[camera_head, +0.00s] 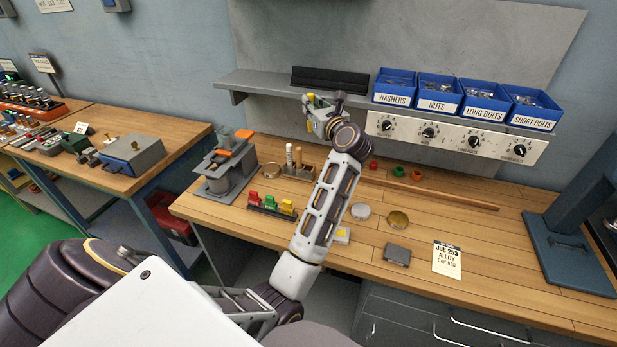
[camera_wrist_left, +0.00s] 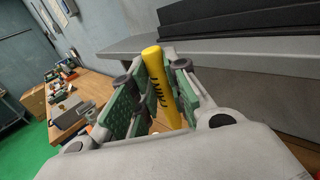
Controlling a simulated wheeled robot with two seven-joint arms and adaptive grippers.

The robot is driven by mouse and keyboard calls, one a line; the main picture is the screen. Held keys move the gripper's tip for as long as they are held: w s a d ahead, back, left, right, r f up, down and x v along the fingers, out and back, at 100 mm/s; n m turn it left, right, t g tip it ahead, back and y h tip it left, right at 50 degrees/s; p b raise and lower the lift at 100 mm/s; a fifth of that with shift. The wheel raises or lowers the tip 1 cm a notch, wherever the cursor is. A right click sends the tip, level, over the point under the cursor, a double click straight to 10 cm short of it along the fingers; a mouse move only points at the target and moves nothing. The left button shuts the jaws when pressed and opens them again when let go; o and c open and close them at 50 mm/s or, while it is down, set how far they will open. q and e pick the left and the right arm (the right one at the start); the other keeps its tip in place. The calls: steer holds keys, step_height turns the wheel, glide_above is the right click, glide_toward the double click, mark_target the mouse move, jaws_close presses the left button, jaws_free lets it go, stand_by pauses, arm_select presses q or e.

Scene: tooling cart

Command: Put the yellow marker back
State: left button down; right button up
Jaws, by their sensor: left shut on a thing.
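The yellow marker (camera_wrist_left: 158,82) stands between the green-padded fingers of my left gripper (camera_wrist_left: 155,95) in the left wrist view, with dark writing on its side. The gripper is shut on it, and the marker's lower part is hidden. In the head view my left gripper (camera_head: 318,108) is raised in front of the shelf, just below a black stepped rack (camera_head: 329,79). The rack looks empty, and it also shows in the left wrist view (camera_wrist_left: 235,47), beyond the gripper to the right. My right gripper is not in view.
Blue labelled bins (camera_head: 440,93) stand on the grey shelf (camera_head: 262,83) right of the rack, above a knob panel (camera_head: 455,137). On the wooden bench are a grey press (camera_head: 228,165), coloured pieces in a holder (camera_head: 271,204), small dishes (camera_head: 398,219) and a job card (camera_head: 447,259).

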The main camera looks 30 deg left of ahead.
arm_select(q)
steer(key=shift+s+a+f, duration=0.15)
steer(key=shift+s+a, duration=0.05)
steer(key=shift+s, duration=0.05)
stand_by(0.3)
step_height(320, 180, down, 14)
steer(key=p, duration=0.1)
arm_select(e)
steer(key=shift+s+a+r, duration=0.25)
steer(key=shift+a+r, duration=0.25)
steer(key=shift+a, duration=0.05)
arm_select(q)
steer(key=shift+f, duration=0.2)
